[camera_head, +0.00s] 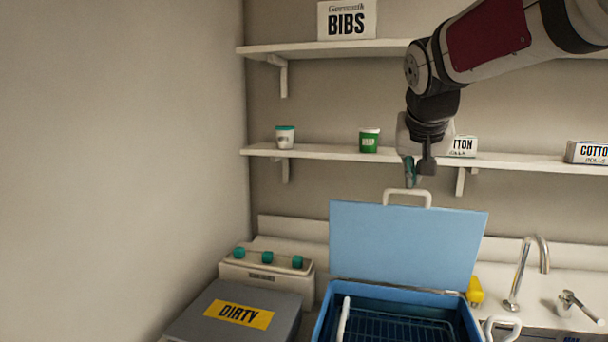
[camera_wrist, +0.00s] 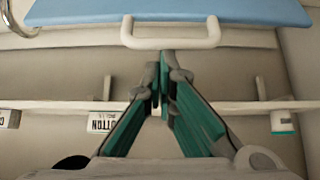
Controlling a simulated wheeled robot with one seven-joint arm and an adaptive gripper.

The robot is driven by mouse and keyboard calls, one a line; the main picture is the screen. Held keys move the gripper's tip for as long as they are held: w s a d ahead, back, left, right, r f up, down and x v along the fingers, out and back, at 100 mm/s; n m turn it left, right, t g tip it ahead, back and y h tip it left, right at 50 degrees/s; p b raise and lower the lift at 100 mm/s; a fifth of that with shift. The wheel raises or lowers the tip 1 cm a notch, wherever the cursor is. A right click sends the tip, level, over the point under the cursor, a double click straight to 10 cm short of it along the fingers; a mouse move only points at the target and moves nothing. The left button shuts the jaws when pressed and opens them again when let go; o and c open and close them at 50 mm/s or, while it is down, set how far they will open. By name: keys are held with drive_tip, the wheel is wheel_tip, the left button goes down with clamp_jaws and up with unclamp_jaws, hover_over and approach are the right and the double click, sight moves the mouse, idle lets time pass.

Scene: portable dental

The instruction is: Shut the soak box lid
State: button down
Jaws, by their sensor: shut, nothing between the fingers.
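The soak box (camera_head: 470,318) is blue and stands open on the counter, with a wire basket (camera_head: 395,328) inside. Its light blue lid (camera_head: 405,243) stands nearly upright at the back of the box. A pale loop handle (camera_head: 407,194) is on the lid's top edge. My gripper (camera_head: 411,184) points down at the handle in the head view; whether it touches cannot be told. In the wrist view my gripper (camera_wrist: 164,85) is shut and empty, its fingertips close to the handle (camera_wrist: 170,41), with the lid (camera_wrist: 170,12) beyond.
A grey box labelled DIRTY (camera_head: 238,312) and a unit with teal knobs (camera_head: 267,268) stand left of the soak box. A faucet (camera_head: 527,270) and a yellow object (camera_head: 475,291) are to the right. A shelf (camera_head: 330,154) with cups and cotton boxes runs behind my gripper.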

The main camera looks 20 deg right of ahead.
drive_tip(key=s+a+f+t+h+b, duration=0.2)
drive_tip(key=s+a+f+t+b, duration=0.3)
drive_tip(key=b, duration=0.6)
drive_tip(key=s+a+f+t+h+b, duration=0.1)
drive_tip(key=s+a+f+h+b, duration=0.15)
drive_tip(key=s+b, duration=0.65)
drive_tip(key=s+a+f+b, duration=0.2)
drive_tip(key=a+f+b, duration=0.1)
drive_tip(key=f+b, duration=0.4)
drive_tip(key=s+a+f+b, duration=0.2)
drive_tip(key=s+f+b, duration=0.1)
drive_tip(key=f+b, duration=0.4)
drive_tip(key=shift+s+a+f+g+y+b, duration=0.35)
drive_tip(key=shift+a+f+y+b, duration=0.1)
drive_tip(key=shift+f, duration=1.35)
